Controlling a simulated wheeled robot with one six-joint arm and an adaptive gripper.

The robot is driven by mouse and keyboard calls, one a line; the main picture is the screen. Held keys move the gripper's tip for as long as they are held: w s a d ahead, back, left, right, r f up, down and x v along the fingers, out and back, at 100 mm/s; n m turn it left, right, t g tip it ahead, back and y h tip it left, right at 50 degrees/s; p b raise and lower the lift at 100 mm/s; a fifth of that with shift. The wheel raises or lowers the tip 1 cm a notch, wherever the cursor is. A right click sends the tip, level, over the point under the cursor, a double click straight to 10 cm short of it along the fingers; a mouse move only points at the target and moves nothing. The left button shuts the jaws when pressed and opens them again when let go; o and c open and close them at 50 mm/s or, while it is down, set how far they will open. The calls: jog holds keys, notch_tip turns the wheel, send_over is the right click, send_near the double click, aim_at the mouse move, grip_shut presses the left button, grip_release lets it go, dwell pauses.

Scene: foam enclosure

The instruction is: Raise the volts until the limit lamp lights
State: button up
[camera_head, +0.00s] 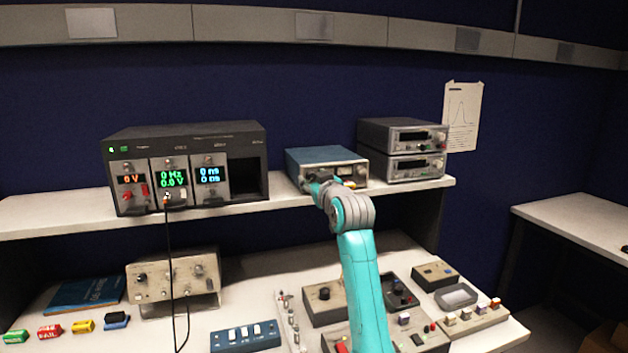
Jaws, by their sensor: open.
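A small blue bench instrument (327,160) stands on the shelf, with a pale front panel and what look like small meters or displays. My teal arm reaches up from the bottom, and my gripper (316,182) is at the left part of this front panel. It is open, but the fingers are small and dark here. The gripper and wrist hide the lower left of the panel, so I cannot tell whether they touch a knob. A small reddish spot shows on the right of the panel. I cannot read labels or make out a lit limit lamp.
A dark rack (188,165) with lit displays stands left on the shelf (60,219), and two stacked grey instruments (402,150) stand close on the right. Below are a beige instrument (174,279), a blue switch box (245,337) and several control boxes. A black cable hangs from the rack.

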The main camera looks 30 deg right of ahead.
jog(key=shift+c, duration=0.2)
grip_shut()
jog(key=m, duration=0.4)
jog(key=shift+m, duration=2.3)
